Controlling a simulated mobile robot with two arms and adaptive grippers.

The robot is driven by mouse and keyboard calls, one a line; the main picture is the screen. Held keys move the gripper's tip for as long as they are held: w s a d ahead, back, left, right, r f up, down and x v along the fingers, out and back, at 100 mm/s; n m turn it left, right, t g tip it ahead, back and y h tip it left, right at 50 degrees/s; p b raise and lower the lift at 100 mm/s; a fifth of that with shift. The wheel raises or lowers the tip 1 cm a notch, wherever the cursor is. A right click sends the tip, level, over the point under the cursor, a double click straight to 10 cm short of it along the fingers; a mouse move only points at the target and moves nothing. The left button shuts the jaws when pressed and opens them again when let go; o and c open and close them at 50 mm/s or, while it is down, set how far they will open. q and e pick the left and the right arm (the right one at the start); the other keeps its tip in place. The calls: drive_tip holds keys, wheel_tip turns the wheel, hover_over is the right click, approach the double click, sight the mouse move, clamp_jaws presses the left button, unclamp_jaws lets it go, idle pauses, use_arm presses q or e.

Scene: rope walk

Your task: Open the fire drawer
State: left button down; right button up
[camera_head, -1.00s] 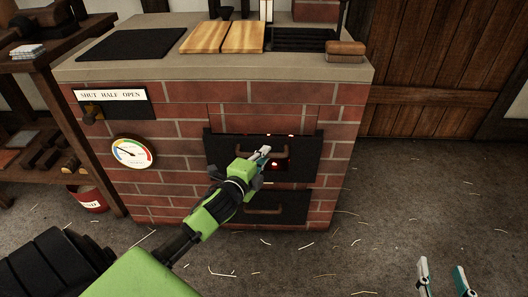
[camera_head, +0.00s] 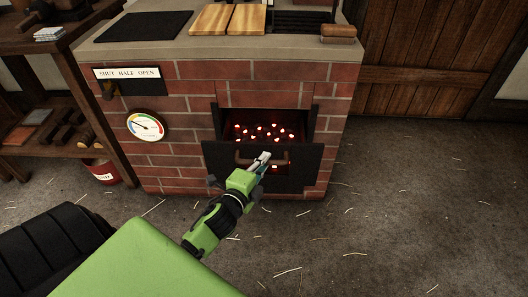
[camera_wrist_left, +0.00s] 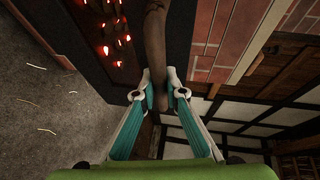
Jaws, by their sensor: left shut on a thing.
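The fire drawer (camera_head: 225,155) is a black-fronted drawer in the brick stove. It stands pulled out, and glowing red embers (camera_head: 268,132) show in the opening behind its front. Its brown bar handle (camera_head: 281,160) runs across the front. My left gripper (camera_head: 262,160) is shut on this handle; in the left wrist view the fingers (camera_wrist_left: 160,95) close around the handle (camera_wrist_left: 155,40), with embers to the left. The lower black drawer is hidden behind the open one. My right gripper is not in view.
The brick stove (camera_head: 190,160) carries a dark plate (camera_head: 148,26), wooden boards (camera_head: 228,18) and a wooden block (camera_head: 338,31) on top. A gauge (camera_head: 146,126) and a label plate are at its left. A shelf and red bucket (camera_head: 104,172) stand left. Straw-littered floor is open at right.

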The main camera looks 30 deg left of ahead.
use_arm(q)
drive_tip(key=shift+s+d, duration=0.4)
drive_tip(key=shift+s, duration=0.25)
drive_tip(key=shift+s+d, duration=0.35)
drive_tip(key=shift+s, duration=0.25)
drive_tip(key=c, duration=2)
unclamp_jaws()
drive_tip(key=shift+c, duration=0.2)
drive_tip(key=v, duration=1.2)
